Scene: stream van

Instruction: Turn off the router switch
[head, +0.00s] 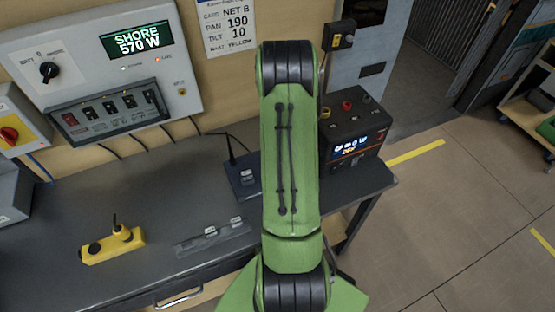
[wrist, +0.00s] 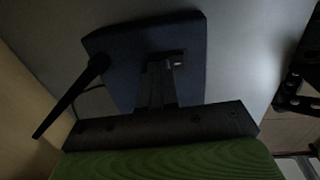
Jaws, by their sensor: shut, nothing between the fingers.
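The router (head: 240,186) is a dark blue box with a black antenna, on the grey counter just left of my green arm in the head view. A small light grey switch shows on its top. In the wrist view the router (wrist: 130,50) fills the upper middle, its antenna at the left. My gripper (wrist: 160,63) is shut and empty, its fingertips in front of the router's face. The small pale switch (wrist: 178,61) shows just right of the tips. I cannot tell whether they touch. My arm hides the gripper in the head view.
A black power unit (head: 349,135) with a lit display stands right of my arm. A yellow control box (head: 112,245) and a grey switch strip (head: 212,238) lie on the counter's front. A wall panel (head: 105,65) is at upper left. The counter's left middle is clear.

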